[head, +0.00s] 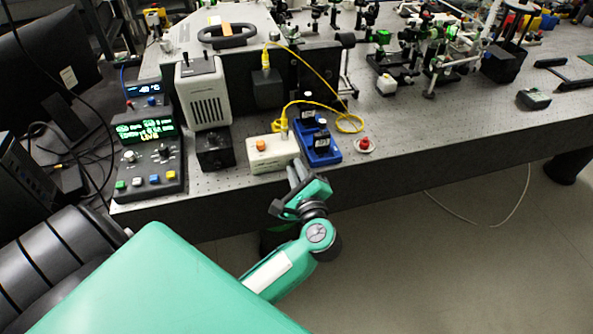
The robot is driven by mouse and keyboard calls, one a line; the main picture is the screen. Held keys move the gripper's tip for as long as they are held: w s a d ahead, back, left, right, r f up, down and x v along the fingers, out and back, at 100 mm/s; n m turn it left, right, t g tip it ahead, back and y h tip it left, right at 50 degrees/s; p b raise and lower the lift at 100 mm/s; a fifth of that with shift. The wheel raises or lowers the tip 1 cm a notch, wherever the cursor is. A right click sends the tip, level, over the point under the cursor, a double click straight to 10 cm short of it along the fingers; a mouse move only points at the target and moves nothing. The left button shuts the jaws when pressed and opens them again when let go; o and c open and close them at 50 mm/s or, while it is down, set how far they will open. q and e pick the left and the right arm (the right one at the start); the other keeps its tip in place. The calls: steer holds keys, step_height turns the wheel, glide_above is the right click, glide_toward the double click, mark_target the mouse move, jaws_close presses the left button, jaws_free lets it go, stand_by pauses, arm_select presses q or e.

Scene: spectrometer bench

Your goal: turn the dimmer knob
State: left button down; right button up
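A small black box (215,152) stands near the front edge of the bench, and a dark round knob seems to be on it. It is dark on dark, so the knob's turn position cannot be read. My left gripper (298,174) is at the bench's front edge, to the right of the black box and lower in the picture. Its grey fingers point up toward the bench, just in front of a white box, and touch nothing that I can make out. The fingers look close together, but any gap is too small to judge. My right gripper is out of view.
A white box with an orange button (272,154), a blue tray with black pieces (319,150) and a red button (365,144) line the front edge. A control panel (148,160) stands left, a grey lamp housing (203,92) behind. A yellow cable (325,84) loops behind the tray.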

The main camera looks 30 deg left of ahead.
arm_select(q)
steer(key=shift+m, duration=0.3)
steer(key=m+p, duration=0.4)
steer(key=m, duration=0.6)
steer(key=shift+m, duration=0.3)
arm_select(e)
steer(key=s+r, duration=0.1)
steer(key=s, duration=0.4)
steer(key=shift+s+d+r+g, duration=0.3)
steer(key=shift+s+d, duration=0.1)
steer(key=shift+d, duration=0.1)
arm_select(q)
steer(key=c, duration=1.7)
jaws_free()
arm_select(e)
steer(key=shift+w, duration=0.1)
